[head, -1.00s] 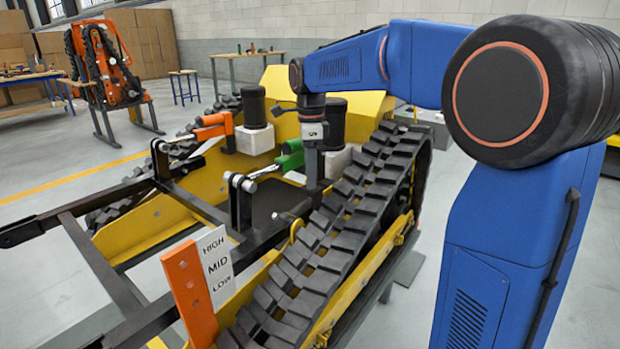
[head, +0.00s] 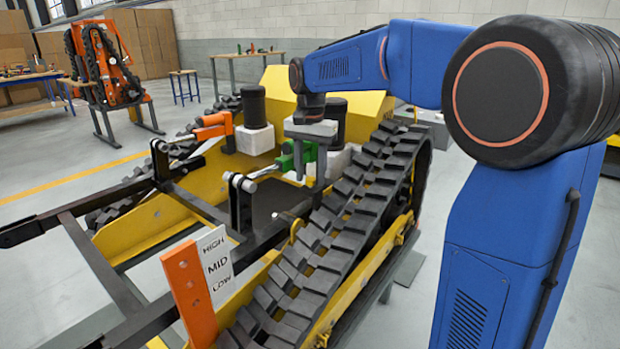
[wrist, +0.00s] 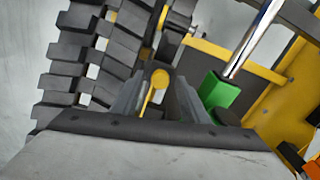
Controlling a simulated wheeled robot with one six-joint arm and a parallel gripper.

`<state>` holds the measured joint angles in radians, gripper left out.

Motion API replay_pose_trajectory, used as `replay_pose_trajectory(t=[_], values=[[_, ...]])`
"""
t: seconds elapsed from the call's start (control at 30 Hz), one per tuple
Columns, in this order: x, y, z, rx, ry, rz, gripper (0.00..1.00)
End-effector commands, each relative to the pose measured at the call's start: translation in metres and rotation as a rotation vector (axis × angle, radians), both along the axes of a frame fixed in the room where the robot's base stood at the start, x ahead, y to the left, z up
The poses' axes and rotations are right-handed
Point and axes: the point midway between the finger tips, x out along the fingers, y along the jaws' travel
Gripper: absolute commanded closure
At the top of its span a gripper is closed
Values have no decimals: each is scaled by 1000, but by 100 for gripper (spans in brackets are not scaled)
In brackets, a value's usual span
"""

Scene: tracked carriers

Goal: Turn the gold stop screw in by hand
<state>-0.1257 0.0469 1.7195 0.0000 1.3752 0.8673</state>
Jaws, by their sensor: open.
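A gold round-headed part with a thin shaft, which looks like the stop screw (wrist: 160,78), shows between the fingers in the wrist view. My gripper (wrist: 157,88) is open, with one grey finger on each side of it. I cannot tell whether either finger touches it. In the head view my gripper (head: 309,180) points down over the near side of the yellow carrier, beside the green cylinder (head: 287,162).
The black track (head: 340,215) runs close beside my gripper. A chrome rod (wrist: 252,38) leads to the green cylinder on the other side. A HIGH/MID/LOW plate (head: 217,265) and an orange lever (head: 190,292) stand at the front.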

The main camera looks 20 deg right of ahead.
Motion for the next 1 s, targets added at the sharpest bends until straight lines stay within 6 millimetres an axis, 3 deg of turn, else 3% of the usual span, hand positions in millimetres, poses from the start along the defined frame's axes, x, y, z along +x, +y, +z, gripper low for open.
replay_pose_trajectory(t=[0.5, 1.0], values=[[0, 0, 0, 0, 0, 621, 59], [0, 0, -1, 0, 0, 650, 59]])
